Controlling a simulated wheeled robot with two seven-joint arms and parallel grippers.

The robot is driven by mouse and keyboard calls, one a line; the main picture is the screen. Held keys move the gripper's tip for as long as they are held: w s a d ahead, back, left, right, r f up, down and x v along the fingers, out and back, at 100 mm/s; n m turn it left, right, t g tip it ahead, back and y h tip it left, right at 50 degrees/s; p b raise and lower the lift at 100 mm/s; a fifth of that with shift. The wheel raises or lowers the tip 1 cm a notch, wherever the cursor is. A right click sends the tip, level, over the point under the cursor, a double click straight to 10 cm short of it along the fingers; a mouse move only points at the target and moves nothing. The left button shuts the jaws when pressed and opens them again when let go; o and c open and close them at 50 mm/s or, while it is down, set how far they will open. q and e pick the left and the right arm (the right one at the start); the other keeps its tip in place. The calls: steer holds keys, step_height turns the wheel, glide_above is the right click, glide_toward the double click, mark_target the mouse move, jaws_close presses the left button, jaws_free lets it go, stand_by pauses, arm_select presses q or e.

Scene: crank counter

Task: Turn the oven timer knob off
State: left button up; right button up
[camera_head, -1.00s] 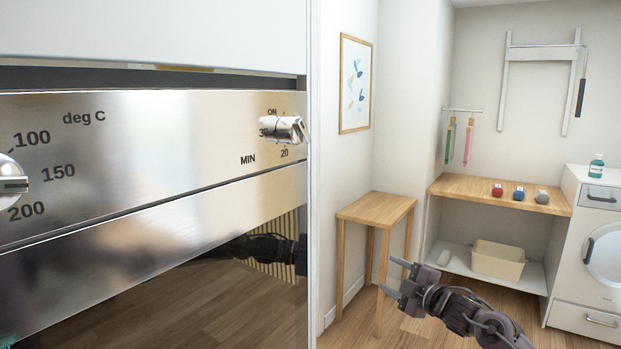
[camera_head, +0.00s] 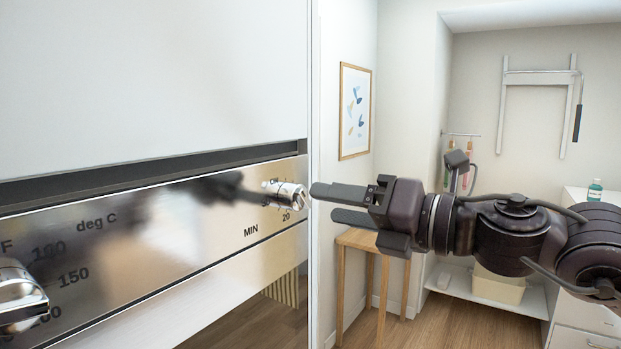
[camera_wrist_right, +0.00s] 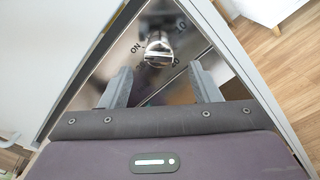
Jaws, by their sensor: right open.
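The oven timer knob (camera_head: 286,192) is a shiny metal knob near the right end of the steel oven panel (camera_head: 170,225). Printed marks "MIN" and "20" show beside it. In the right wrist view the knob (camera_wrist_right: 158,50) sits ahead of the fingers, centred between them, with "ON" printed at its upper left. My right gripper (camera_head: 338,206) is open and empty, just to the right of the knob and apart from it. Its fingers (camera_wrist_right: 160,90) spread to either side in the wrist view. My left gripper is not in view.
A second knob (camera_head: 20,298) with "deg C" marks is at the left of the panel. A white cabinet front (camera_head: 150,80) lies above the panel. A wooden side table (camera_head: 356,238) stands behind my right arm.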

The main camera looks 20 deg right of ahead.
mark_target(306, 201)
steer(key=x, duration=0.1)
steer(key=p+x, duration=0.2)
steer(key=shift+w+a+r, duration=0.15)
steer(key=shift+a+r, duration=0.05)
steer(key=shift+r, duration=0.1)
steer(key=shift+w+a+f+p, duration=0.3)
steer(key=shift+w+a+p, duration=0.15)
steer(key=shift+w+p, duration=0.15)
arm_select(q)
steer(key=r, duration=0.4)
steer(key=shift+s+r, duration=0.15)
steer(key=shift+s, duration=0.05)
arm_select(e)
steer(key=c, duration=1)
